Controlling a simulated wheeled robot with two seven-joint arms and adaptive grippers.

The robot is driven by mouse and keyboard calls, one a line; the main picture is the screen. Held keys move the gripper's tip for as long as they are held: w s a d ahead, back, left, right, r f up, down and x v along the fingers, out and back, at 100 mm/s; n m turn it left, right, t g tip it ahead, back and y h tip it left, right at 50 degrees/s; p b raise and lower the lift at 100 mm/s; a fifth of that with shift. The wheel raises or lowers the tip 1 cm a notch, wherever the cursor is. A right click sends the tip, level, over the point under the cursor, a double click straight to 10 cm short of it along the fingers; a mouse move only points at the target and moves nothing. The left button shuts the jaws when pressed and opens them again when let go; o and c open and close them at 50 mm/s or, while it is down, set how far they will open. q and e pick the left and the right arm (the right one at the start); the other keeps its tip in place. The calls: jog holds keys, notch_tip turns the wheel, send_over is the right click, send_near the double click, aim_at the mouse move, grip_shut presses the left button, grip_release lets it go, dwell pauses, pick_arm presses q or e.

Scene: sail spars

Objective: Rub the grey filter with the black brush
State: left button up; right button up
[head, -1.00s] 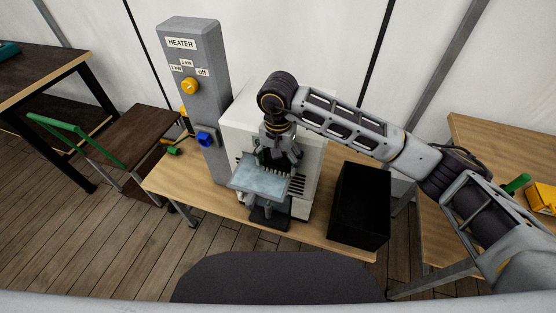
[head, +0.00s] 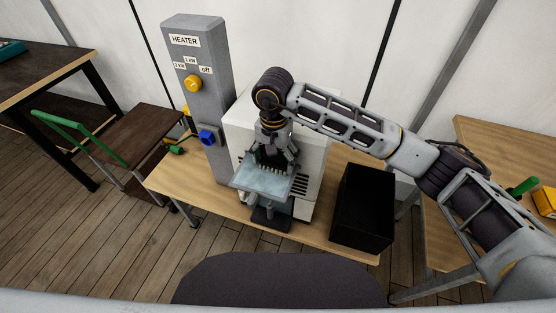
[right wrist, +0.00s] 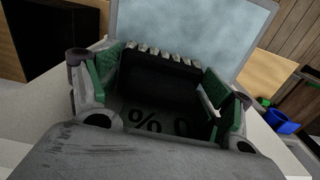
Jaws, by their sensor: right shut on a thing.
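The grey filter (head: 262,181) is a pale blue-grey square panel, held out flat in front of the white machine on the table. It also shows at the top of the right wrist view (right wrist: 195,30). My right gripper (head: 274,160) is shut on the black brush (right wrist: 160,78), whose dark body lies between its green-padded fingers. The brush's pale bristles point at the filter's near side in the right wrist view. In the head view the brush is at the filter's back edge; whether the bristles touch it I cannot tell. My left gripper is out of view.
A grey heater column (head: 202,95) with a yellow knob and a blue switch stands left of the white machine (head: 315,165). A black box (head: 362,207) stands on the table to the right. The wooden tabletop (head: 180,185) is bare at the front left.

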jog(key=shift+a+f, duration=0.1)
jog(key=shift+a, duration=0.1)
dwell(0.4)
jog(key=shift+w+a+b, duration=0.3)
jog(key=shift+a+b, duration=0.25)
jog(key=shift+a, duration=0.25)
jog(key=shift+b, duration=0.5)
jog(key=shift+d, duration=0.15)
jog(key=shift+s+d+b, duration=0.35)
jog(key=shift+d, duration=0.45)
jog(key=shift+d, duration=0.15)
dwell(0.3)
